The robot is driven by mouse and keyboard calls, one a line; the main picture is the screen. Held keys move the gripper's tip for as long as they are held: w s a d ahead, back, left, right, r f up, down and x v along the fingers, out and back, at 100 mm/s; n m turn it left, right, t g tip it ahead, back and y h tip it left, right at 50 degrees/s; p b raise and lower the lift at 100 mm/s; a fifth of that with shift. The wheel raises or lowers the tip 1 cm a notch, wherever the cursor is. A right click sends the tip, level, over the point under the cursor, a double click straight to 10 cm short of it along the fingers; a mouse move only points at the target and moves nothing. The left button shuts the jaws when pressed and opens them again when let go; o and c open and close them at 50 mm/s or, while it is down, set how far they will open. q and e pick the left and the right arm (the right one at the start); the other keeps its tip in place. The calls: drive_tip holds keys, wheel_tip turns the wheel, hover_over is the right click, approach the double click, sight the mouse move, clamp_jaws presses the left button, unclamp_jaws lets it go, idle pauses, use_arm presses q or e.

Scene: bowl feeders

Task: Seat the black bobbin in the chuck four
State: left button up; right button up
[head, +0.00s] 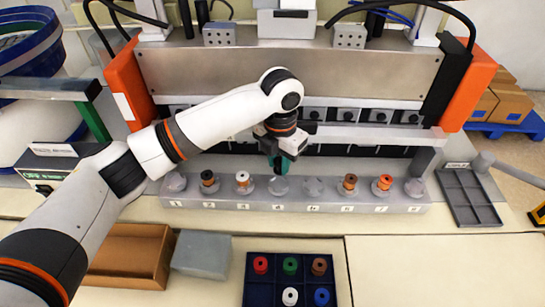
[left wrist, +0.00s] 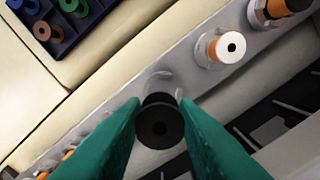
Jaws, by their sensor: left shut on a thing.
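The black bobbin (left wrist: 160,122) is between the teal fingers of my left gripper (left wrist: 158,125), which is shut on it. In the head view my left gripper (head: 279,163) is just above and behind chuck four (head: 278,186), the fourth post on the grey numbered rail. Chuck four looks empty. In the left wrist view a grey chuck (left wrist: 160,82) shows just beyond the bobbin, partly hidden by it. I cannot tell whether the two touch. My right gripper is not in view.
The rail (head: 295,202) carries bobbins on several other chucks, including a white one (head: 242,179) on chuck three. A dark blue tray (head: 292,277) of coloured bobbins lies in front. A brown box (head: 130,255) and an empty grey tray (head: 468,196) stand at the sides. The front right table is clear.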

sight(278, 171)
use_arm(q)
drive_tip(key=f+b, duration=0.2)
drive_tip(key=f, duration=0.1)
drive_tip(key=f+b, duration=0.1)
drive_tip(key=shift+w+a+f, duration=0.1)
drive_tip(key=shift+w+f, duration=0.05)
drive_tip(key=shift+w, duration=0.1)
drive_tip(key=shift+f+b, duration=0.35)
drive_tip(key=shift+b, duration=0.1)
drive_tip(key=shift+s, duration=0.1)
drive_tip(key=shift+r+p, duration=0.1)
drive_tip(key=shift+p, duration=0.35)
idle(0.5)
drive_tip(key=shift+p, duration=0.4)
drive_tip(key=shift+f+b, duration=0.3)
drive_tip(key=shift+f, duration=0.35)
